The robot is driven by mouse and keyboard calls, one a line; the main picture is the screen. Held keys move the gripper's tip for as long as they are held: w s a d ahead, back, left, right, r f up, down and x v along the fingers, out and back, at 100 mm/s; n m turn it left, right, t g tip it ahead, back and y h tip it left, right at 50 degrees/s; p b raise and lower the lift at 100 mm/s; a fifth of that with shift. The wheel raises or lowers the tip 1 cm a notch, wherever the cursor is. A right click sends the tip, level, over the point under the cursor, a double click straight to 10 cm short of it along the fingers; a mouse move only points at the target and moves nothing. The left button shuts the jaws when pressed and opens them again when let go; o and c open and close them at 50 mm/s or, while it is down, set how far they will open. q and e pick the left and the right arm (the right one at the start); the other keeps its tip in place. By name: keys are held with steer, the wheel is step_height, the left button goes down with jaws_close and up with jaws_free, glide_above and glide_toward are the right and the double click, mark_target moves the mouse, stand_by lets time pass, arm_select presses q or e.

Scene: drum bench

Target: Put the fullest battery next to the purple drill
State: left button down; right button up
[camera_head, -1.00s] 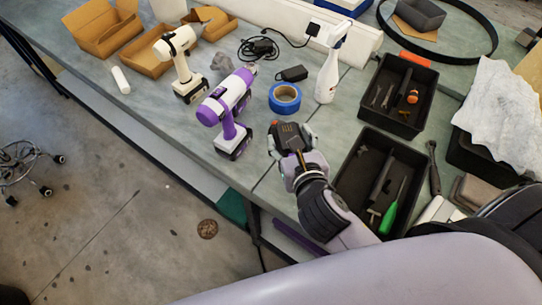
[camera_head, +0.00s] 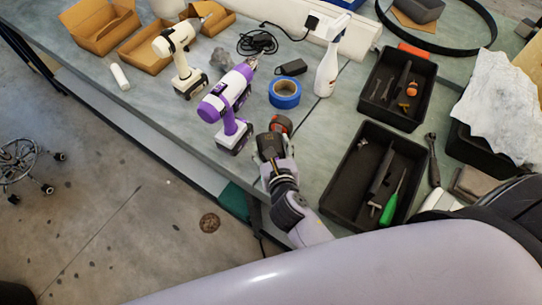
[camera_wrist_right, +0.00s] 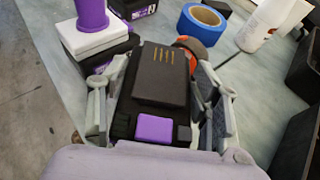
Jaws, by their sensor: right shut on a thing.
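The purple and white drill (camera_head: 230,105) stands upright on the bench on its battery foot. It also shows in the right wrist view (camera_wrist_right: 92,22), at the upper left. My right gripper (camera_head: 272,152) is shut on a black battery (camera_head: 270,144), just to the right of the drill's foot. In the right wrist view the battery (camera_wrist_right: 160,75) sits between the fingers, with gold contacts on top and a purple patch at the near end. An orange-red round part (camera_wrist_right: 196,50) shows beside it, partly hidden. I cannot tell whether the battery touches the bench. My left gripper is not in view.
Blue tape (camera_head: 285,93) and a white spray bottle (camera_head: 327,70) stand behind the gripper. A black tray (camera_head: 345,205) with tools is to the right. A cream drill (camera_head: 178,55) stands beyond the purple one. The bench's front edge is close.

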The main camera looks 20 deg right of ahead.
step_height(320, 180, down, 4)
steer(key=shift+f+b, duration=0.1)
steer(key=shift+b, duration=0.45)
steer(key=shift+f, duration=0.15)
steer(key=shift+f, duration=0.15)
steer(key=o, duration=1.6)
steer(key=shift+c, duration=0.2)
